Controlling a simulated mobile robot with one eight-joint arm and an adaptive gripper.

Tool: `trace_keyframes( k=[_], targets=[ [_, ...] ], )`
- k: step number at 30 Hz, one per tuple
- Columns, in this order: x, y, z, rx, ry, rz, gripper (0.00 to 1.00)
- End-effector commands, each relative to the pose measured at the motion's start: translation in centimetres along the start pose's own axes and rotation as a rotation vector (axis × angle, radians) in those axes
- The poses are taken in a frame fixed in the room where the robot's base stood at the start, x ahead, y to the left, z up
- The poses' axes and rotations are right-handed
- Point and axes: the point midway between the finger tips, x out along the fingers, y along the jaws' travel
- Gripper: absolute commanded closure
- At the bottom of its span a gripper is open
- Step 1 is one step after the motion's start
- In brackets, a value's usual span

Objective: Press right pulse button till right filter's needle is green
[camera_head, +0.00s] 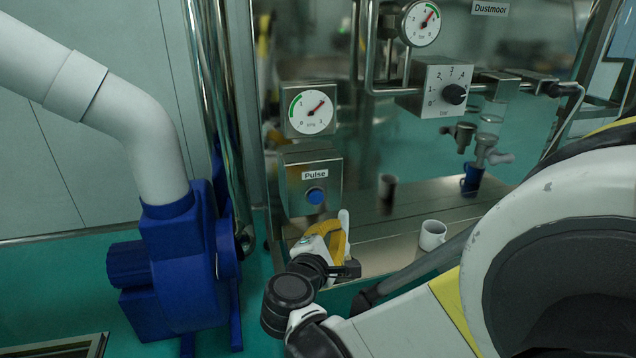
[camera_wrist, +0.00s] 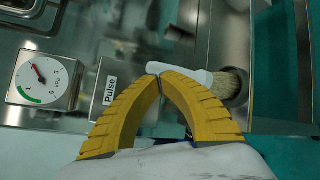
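The Pulse box (camera_head: 311,180) carries a blue button (camera_head: 316,196) in the head view. The box's label (camera_wrist: 110,90) shows in the wrist view, where the yellow fingers cover the button area. The filter gauge (camera_head: 311,109) sits just above the box. Its red needle points up-right, outside the green arc at upper left. The gauge also shows in the wrist view (camera_wrist: 44,79), turned sideways, needle off the green. My gripper (camera_head: 337,238) is just below and right of the button, apart from it in the picture. In the wrist view its fingertips (camera_wrist: 157,74) meet.
A white cup (camera_head: 433,235) stands on the steel ledge (camera_head: 450,205). A pressure dial box (camera_head: 440,88) and upper gauge (camera_head: 422,23) are above. A blue blower (camera_head: 182,270) stands left.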

Motion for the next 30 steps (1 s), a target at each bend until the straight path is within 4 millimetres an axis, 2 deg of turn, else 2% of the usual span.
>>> trace_keyframes(
  k=[5, 18, 30],
  targets=[
    [1.2, 0.7, -0.6, 0.001, -0.002, -0.001, 1.0],
    [5.9, 3.1, -3.1, 0.002, -0.001, -0.001, 1.0],
    [6.9, 3.7, -3.7, 0.001, 0.0, -0.001, 1.0]
  ],
)
